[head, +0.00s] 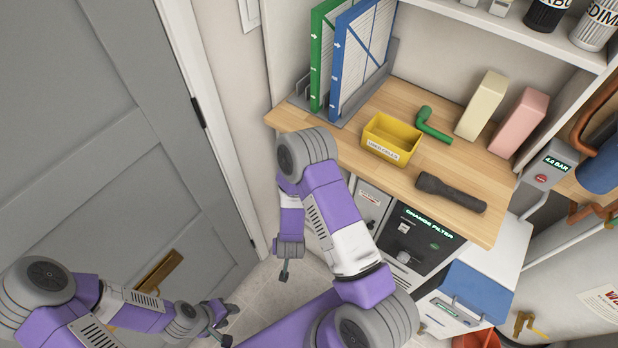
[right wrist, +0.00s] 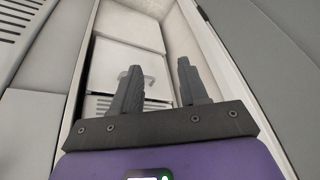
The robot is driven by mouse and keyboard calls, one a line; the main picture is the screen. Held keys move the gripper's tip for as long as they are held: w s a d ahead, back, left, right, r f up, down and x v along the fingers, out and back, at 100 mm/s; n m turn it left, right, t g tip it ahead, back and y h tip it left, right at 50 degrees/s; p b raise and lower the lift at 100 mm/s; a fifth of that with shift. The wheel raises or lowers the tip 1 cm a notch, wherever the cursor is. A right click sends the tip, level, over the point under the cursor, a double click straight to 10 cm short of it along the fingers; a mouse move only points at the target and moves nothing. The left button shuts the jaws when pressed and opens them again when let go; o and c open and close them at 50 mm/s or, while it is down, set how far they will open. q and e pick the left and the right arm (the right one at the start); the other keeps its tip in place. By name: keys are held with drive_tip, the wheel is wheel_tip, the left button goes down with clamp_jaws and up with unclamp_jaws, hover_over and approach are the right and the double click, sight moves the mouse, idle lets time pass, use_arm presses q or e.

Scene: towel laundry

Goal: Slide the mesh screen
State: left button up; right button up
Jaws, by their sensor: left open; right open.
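I cannot make out a mesh screen for certain in either view. Two framed panels with pale, ribbed faces stand upright in a grey rack at the back of the wooden counter: a green-framed panel (head: 322,60) and a blue-framed panel (head: 362,55). My left gripper (head: 222,326) is low at the bottom left, in front of the grey door, open and empty. My right gripper (head: 284,273) hangs below the counter's left end; in the right wrist view its two fingers (right wrist: 160,88) are apart with nothing between them. Beyond them is a pale cabinet front with a handle (right wrist: 150,80).
A yellow bin (head: 392,138), green elbow pipe (head: 432,124), black flashlight (head: 450,192), cream box (head: 482,105) and pink box (head: 518,122) sit on the counter (head: 330,125). Below is a dark "CHANGE FILTER" panel (head: 425,240). A grey door (head: 110,130) stands left.

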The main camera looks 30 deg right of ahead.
drive_tip(key=w+d+r+m+t+h+b, duration=0.25)
drive_tip(key=w+d+r+h, duration=0.25)
drive_tip(key=w+d+h, duration=0.3)
wheel_tip(320, 180, up, 9)
drive_tip(key=w+m+h, duration=0.2)
drive_tip(key=m+h, duration=0.3)
drive_tip(key=h, duration=0.3)
drive_tip(key=b+x, duration=0.1)
drive_tip(key=x, duration=0.5)
drive_tip(key=shift+w+d+b, duration=0.25)
drive_tip(key=shift+d+b, duration=0.05)
drive_tip(key=shift+b, duration=0.05)
drive_tip(key=shift+t, duration=0.25)
clamp_jaws()
